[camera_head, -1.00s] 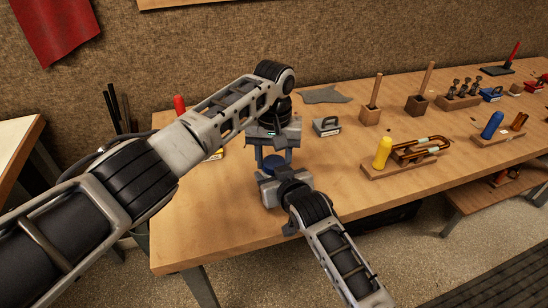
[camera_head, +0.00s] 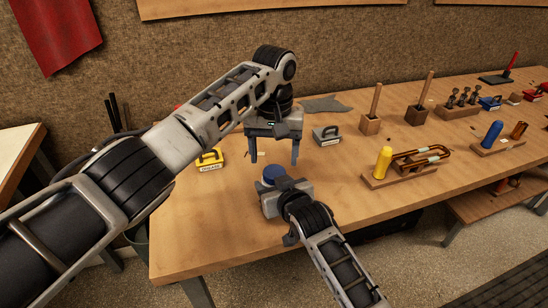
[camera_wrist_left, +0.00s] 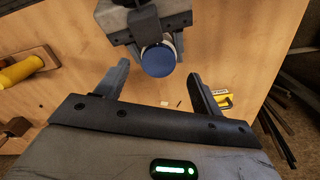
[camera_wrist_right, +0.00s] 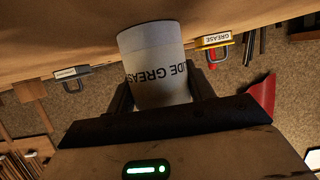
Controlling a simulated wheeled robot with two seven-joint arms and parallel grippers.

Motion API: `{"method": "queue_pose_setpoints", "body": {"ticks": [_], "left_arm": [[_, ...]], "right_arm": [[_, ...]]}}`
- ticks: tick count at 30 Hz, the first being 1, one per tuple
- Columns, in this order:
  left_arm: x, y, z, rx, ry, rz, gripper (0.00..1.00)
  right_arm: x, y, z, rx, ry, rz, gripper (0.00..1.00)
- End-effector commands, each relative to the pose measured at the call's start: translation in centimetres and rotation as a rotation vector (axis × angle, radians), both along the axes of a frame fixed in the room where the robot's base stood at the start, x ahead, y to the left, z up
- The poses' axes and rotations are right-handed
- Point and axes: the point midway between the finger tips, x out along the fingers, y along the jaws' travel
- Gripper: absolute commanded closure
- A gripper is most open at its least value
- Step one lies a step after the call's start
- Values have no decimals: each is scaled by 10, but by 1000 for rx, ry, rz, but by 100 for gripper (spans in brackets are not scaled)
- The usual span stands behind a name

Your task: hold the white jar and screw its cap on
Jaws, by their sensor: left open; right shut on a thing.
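The white jar (camera_wrist_right: 155,62) with dark lettering is upright, held between the fingers of my right gripper (camera_wrist_right: 163,92) just above the bench. The blue cap (camera_head: 271,173) sits on top of the jar. In the left wrist view the cap (camera_wrist_left: 158,60) looks level over a narrow strip of white jar; how tight it is I cannot tell. My left gripper (camera_head: 273,156) is open and empty above the cap, fingers pointing down and apart from it. Its fingers (camera_wrist_left: 158,75) spread wide in the left wrist view. My right gripper hides most of the jar in the head view.
A yellow grease block (camera_head: 209,159) and a grey block (camera_head: 326,135) stand behind on the bench (camera_head: 330,220). A yellow bottle (camera_head: 383,161) and brass tubing (camera_head: 425,160) are to the right. The bench front right of the jar is clear.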

Motion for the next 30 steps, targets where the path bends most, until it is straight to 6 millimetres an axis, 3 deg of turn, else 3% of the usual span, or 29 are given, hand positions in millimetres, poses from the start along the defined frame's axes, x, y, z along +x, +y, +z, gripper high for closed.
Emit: {"method": "queue_pose_setpoints", "body": {"ticks": [3, 4, 6, 10, 21, 25, 30], "left_arm": [[0, 0, 0, 0, 0, 0, 32], [0, 0, 0, 0, 0, 0, 38], [0, 0, 0, 0, 0, 9, 39], [1, 0, 3, -1, -1, 113, 39], [5, -1, 24, -1, -2, 870, 39], [5, -1, 30, -2, -2, 1064, 39], [6, -1, 32, -2, -1, 1185, 39]], "right_arm": [[0, 0, -1, -1, 2, 0, 100], [0, 0, -1, -1, 2, 0, 100], [0, 0, -1, -1, 2, 0, 100], [0, 0, -1, -1, 2, 0, 100], [0, 0, -1, -1, 2, 0, 100], [0, 0, -1, -1, 2, 0, 100], [0, 0, -1, -1, 2, 0, 100]]}}
